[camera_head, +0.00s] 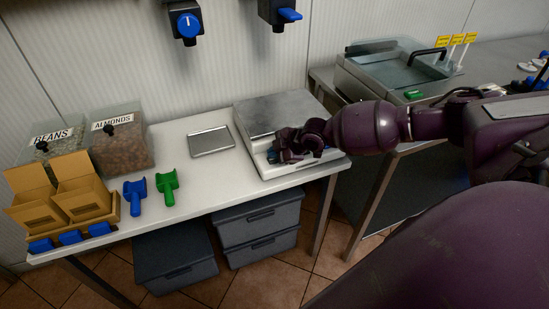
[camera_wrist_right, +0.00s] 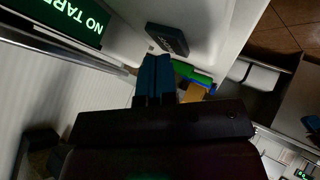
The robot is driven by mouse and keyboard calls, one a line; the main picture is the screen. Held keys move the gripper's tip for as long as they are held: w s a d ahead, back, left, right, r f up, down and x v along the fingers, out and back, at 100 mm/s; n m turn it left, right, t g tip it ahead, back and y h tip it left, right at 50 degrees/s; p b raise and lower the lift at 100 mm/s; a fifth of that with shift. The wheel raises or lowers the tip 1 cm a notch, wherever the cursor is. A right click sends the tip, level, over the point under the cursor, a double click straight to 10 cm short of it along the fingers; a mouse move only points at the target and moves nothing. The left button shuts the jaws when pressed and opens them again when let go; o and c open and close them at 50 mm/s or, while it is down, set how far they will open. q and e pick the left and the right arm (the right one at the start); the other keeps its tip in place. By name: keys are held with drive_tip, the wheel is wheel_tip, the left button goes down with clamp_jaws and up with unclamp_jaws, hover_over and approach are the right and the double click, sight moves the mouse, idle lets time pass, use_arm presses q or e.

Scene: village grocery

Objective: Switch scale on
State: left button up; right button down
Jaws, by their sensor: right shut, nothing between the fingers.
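The scale (camera_head: 262,113) with its steel plate stands at the right end of the white table. My right gripper (camera_head: 273,156) is at the scale's front panel, shut and empty, and hides part of the panel. In the right wrist view, its blue fingertips (camera_wrist_right: 156,62) are together just below a dark rectangular switch (camera_wrist_right: 167,39) on the scale's white housing. I cannot tell whether they touch it. A display (camera_wrist_right: 65,18) at the upper left glows green with the letters "NO TARE", partly cut off. My left gripper is not in view.
A flat metal tray (camera_head: 211,141) lies left of the scale. Green (camera_head: 167,186) and blue (camera_head: 135,195) scoops, cardboard boxes (camera_head: 60,216) and bins of beans (camera_head: 56,144) and almonds (camera_head: 122,154) are farther left. Dark drawers (camera_head: 258,217) stand below. Another counter (camera_head: 480,72) is at right.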

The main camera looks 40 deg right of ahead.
sight(275, 160)
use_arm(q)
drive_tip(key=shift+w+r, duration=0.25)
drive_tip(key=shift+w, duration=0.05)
use_arm(e)
drive_tip(key=shift+r, duration=0.4)
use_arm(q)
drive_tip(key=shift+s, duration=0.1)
use_arm(e)
drive_tip(key=shift+r+p, duration=0.5)
drive_tip(key=shift+r, duration=0.75)
drive_tip(key=shift+r+p, duration=0.55)
drive_tip(key=shift+r, duration=1.25)
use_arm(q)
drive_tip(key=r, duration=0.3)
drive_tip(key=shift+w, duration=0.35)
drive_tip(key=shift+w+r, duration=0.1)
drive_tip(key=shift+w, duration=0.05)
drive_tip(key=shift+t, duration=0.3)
